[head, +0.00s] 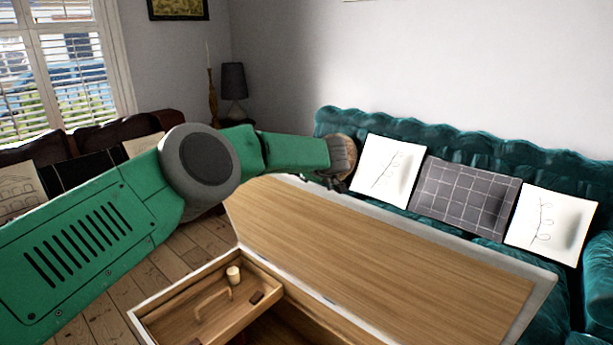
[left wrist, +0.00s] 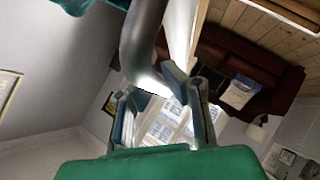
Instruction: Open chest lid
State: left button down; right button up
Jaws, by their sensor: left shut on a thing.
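The chest (head: 140,318) stands in front of me, and its lid (head: 390,250) is raised. The lid's wood-grain inner face with a pale rim shows in the head view. Inside the chest is a wooden tray (head: 190,325) with a handle and a small pale cylinder. My left gripper (head: 341,160) is at the lid's far upper left corner. In the left wrist view, the fingers of my left gripper (left wrist: 162,112) are on either side of a grey curved bar (left wrist: 143,50), which looks like a lid handle. The exact contact is hard to see. My right gripper is not in view.
A teal sofa (head: 460,150) with several cushions stands behind the lid. A dark brown sofa (head: 90,150) is at the left, behind my left arm. A lamp (head: 233,82) and a candlestick stand in the back corner. Bare floorboards (head: 105,305) show left of the chest.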

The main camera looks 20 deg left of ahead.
pick_arm(q)
jog(key=shift+w+a+r, duration=0.15)
jog(key=shift+a+r, duration=0.1)
jog(key=shift+r, duration=0.1)
jog(key=c, duration=1.6)
grip_release()
jog(key=shift+s, duration=0.25)
jog(key=shift+f, duration=0.25)
jog(key=shift+d, duration=0.1)
jog(key=shift+d, duration=0.1)
jog(key=v, duration=1.1)
jog(key=shift+s+r, duration=0.25)
jog(key=shift+r, duration=0.05)
jog(key=shift+d, duration=0.15)
